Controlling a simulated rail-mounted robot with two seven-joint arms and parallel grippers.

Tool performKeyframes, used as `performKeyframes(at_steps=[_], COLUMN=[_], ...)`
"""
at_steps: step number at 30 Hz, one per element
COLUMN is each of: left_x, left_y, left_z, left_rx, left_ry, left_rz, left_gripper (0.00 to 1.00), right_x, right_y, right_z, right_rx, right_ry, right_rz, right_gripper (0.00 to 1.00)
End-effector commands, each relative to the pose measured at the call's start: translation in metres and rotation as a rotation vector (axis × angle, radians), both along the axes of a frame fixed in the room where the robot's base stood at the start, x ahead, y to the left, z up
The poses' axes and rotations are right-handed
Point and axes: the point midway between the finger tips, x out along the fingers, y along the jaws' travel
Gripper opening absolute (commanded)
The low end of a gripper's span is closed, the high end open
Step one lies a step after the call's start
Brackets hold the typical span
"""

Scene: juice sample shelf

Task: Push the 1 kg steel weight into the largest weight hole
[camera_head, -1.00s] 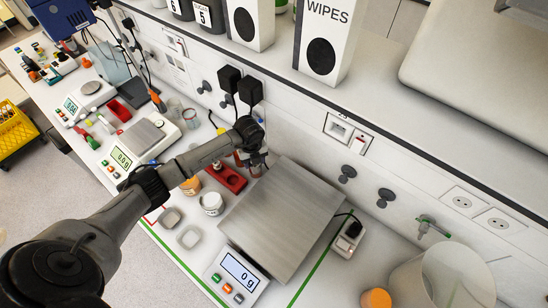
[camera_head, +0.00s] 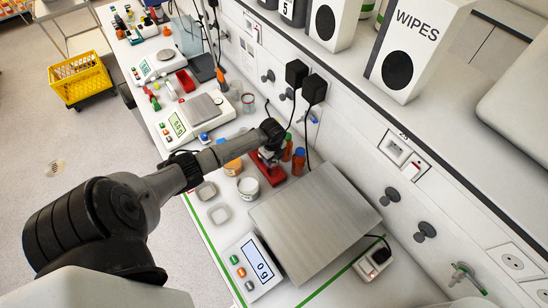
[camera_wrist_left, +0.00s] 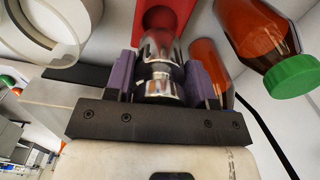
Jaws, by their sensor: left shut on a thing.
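The steel weight (camera_wrist_left: 160,62) is shiny and rounded. It sits between the purple finger pads of my left gripper (camera_wrist_left: 160,82), which is shut on it. In the head view my left gripper (camera_head: 270,156) is over the back part of the red weight block (camera_head: 270,176) and hides much of it. The red block also shows in the left wrist view (camera_wrist_left: 182,12), with a round hole just beyond the weight. I cannot tell whether the weight's base touches the block. My right gripper is not in view.
Amber bottles stand close to the gripper, one with a green cap (camera_wrist_left: 291,76), one blue-capped (camera_head: 299,153). A white tub (camera_head: 248,188) stands beside the block. The large steel-plate scale (camera_head: 315,220) reads 0 g. Smaller scales stand farther along the bench.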

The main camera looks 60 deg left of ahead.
Motion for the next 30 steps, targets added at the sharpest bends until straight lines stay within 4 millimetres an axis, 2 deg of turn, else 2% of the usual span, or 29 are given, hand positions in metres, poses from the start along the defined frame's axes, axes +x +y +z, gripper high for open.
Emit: performKeyframes(at_steps=[21, 30], left_x=[0.001, 0.002], left_y=[0.000, 0.001], left_z=[-0.043, -0.038], left_rx=[0.001, 0.002], left_ry=[-0.003, -0.004], left_rz=[-0.002, -0.001], left_gripper=[0.00, 0.00], right_x=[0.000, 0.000], right_y=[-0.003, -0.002], right_z=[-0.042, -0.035], right_rx=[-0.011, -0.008], right_ry=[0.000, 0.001], right_rz=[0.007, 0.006], right_gripper=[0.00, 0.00])
